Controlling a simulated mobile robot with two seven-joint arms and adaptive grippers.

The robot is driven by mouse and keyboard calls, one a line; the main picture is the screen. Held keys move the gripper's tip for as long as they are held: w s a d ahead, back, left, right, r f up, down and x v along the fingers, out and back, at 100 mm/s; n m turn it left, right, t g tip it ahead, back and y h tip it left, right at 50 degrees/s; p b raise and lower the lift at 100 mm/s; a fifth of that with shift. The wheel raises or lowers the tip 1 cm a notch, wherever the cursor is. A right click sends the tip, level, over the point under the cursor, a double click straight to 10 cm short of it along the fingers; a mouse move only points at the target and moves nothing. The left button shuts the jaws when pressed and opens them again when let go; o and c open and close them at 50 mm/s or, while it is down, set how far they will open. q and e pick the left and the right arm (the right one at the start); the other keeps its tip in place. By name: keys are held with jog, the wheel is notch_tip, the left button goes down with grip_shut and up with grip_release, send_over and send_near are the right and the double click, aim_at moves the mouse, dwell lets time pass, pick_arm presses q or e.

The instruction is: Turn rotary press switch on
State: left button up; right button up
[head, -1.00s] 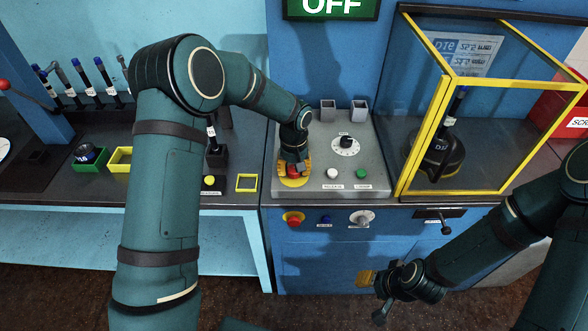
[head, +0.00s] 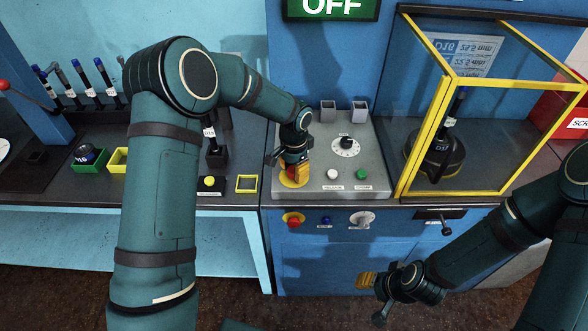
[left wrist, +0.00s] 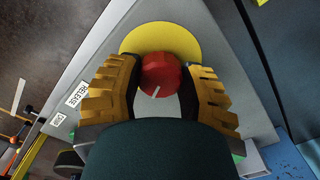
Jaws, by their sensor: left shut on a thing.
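My left gripper (head: 295,170) points down over the grey console and is shut on a round red knob (left wrist: 161,75). The knob has a white mark and sits on a yellow disc (head: 294,183), which also shows in the left wrist view (left wrist: 150,35). The fingers stand on either side of the knob and hide most of it in the head view. A grey rotary switch (head: 362,219) is on the blue front panel. My right gripper (head: 368,280) hangs low in front of the blue cabinet; its finger gap is not clear.
The grey console (head: 310,135) also carries a black dial (head: 346,143), a white button (head: 332,174) and a green button (head: 361,174). A green sign (head: 331,8) reads OFF. A yellow-framed glass case (head: 440,110) stands close on the right.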

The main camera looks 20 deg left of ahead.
pick_arm(q)
jog(key=m, duration=0.4)
jog(key=shift+m, duration=0.4)
dwell(0.4)
jog(key=o, duration=1.2)
notch_tip(320, 180, up, 12)
jog(key=shift+r, duration=0.1)
